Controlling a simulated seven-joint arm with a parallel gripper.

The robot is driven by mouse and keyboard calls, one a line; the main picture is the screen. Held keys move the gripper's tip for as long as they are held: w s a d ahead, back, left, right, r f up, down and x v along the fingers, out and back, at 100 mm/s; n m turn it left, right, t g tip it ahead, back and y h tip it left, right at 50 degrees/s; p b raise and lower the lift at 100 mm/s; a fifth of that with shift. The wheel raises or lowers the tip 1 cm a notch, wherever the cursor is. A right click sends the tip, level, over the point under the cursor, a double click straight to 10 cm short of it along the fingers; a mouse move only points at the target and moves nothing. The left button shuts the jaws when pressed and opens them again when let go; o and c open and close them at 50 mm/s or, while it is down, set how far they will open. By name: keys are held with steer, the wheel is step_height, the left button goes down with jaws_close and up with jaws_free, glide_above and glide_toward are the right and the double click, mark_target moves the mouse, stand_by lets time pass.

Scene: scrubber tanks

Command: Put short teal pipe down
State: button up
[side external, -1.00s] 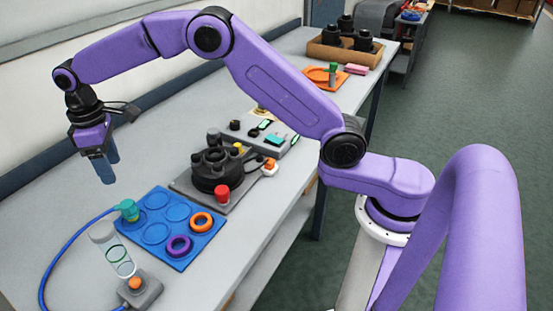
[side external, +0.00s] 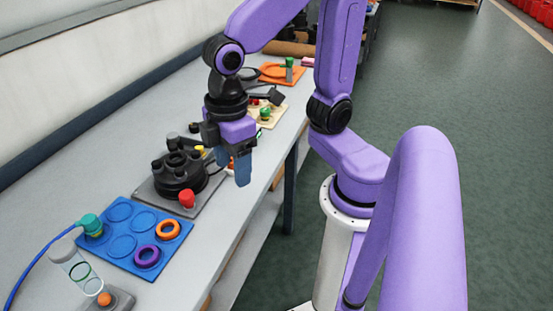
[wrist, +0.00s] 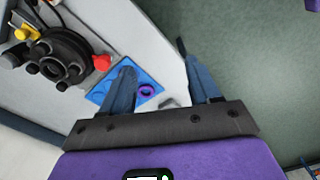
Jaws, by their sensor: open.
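My gripper (side external: 241,178) has blue fingers and hangs over the table's right edge, right of the black round fixture. In the wrist view my gripper (wrist: 156,62) has its fingers spread apart with nothing between them. A teal fitting (side external: 91,225) stands at the left corner of the blue tray (side external: 118,247), joined to a blue hose (side external: 38,262). I cannot make out a separate short teal pipe. A green-topped cylinder (side external: 289,64) stands on an orange plate (side external: 271,71) at the far end of the table.
The black fixture (side external: 178,172) with a red knob (side external: 187,198) stands near the gripper. Orange (side external: 166,229) and purple (side external: 147,256) rings lie on the blue tray. A clear tube (side external: 79,268) leans near an orange-button box (side external: 113,299). The table's left side is clear.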

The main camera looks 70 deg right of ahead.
steer(key=s+d+f, duration=0.2)
steer(key=s+d, duration=0.3)
steer(key=s, duration=0.1)
steer(key=shift+s+d+n, duration=0.3)
steer(key=shift+s+d, duration=0.05)
steer(key=shift+s, duration=0.05)
